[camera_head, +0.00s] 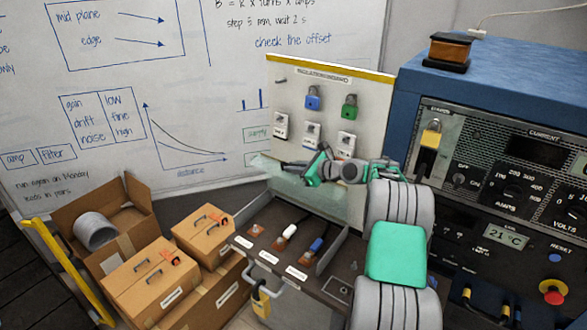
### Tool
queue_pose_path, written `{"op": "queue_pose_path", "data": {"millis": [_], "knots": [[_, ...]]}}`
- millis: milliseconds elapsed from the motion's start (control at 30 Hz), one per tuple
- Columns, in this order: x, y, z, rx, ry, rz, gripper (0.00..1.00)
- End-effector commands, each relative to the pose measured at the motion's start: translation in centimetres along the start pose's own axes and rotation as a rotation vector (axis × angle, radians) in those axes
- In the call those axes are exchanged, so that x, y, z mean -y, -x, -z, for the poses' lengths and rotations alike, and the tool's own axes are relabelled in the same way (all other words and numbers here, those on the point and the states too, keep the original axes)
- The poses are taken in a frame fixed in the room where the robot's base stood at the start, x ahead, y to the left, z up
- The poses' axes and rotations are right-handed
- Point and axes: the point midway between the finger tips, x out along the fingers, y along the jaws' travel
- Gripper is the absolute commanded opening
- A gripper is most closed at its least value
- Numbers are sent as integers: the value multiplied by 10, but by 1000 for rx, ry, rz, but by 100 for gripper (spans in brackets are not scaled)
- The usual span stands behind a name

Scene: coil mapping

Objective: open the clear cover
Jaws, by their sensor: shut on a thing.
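The clear cover (300,193) appears as a pale see-through sheet, raised and tilted at the back of a dark tray (325,283). My gripper (315,166), with green fingers, is at the sheet's upper edge and is shut on it. The exact contact is small and partly hidden by the fingers. My arm hides the right part of the tray. Switches with white and blue handles (317,246) and a red button (256,230) lie uncovered in the tray.
A board (370,90) with blue and green padlocks stands behind. The blue cabinet (500,75) stands close on the right. A brass padlock (261,301) hangs at the tray's front. Cardboard boxes (150,278) and a yellow rail (55,255) crowd the left.

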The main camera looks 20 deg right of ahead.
Motion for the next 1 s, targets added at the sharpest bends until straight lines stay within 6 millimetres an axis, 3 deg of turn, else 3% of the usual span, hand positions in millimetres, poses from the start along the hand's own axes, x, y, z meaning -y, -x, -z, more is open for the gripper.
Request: {"op": "queue_pose_path", "data": {"millis": [67,100,200,467,567,800,1000], "knots": [[-1,0,0,0,1,-2,0],[-1,0,1,0,1,-2,12],[0,0,1,0,0,0,20],[1,3,2,-1,-1,3,20],[2,14,3,-1,0,4,20],[1,63,4,-1,-1,5,20],[0,80,2,-1,-1,2,20]]}}
